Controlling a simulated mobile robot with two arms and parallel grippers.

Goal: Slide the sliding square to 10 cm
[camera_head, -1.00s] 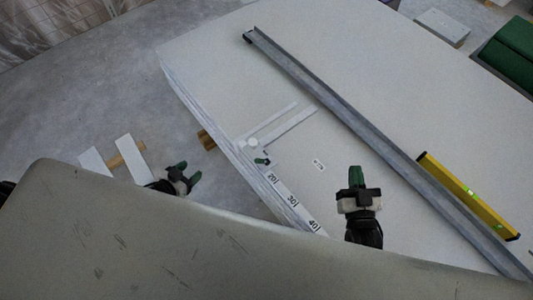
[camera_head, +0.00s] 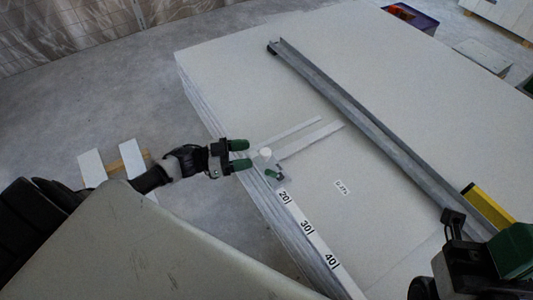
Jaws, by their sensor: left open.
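The sliding square (camera_head: 312,140) lies on the pale panel stack, with two thin light arms reaching over the top panel. Its head, with a white round knob (camera_head: 265,153) and a green lever (camera_head: 273,174), sits at the panel's left edge. A white scale strip (camera_head: 318,241) marked 20, 30 and 40 runs along that edge; the square's head is just above the 20 mark. My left gripper (camera_head: 243,155) is open, its two green fingertips just left of the head; contact cannot be told. My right gripper (camera_head: 484,244) is at the lower right, cut by the frame, its jaw state unclear.
A long grey metal channel (camera_head: 372,123) lies across the panel stack (camera_head: 225,75). A yellow level (camera_head: 487,203) lies beside it, partly hidden. A small label (camera_head: 342,187) is on the panel. White pieces and a wood block (camera_head: 133,158) lie on the floor at left.

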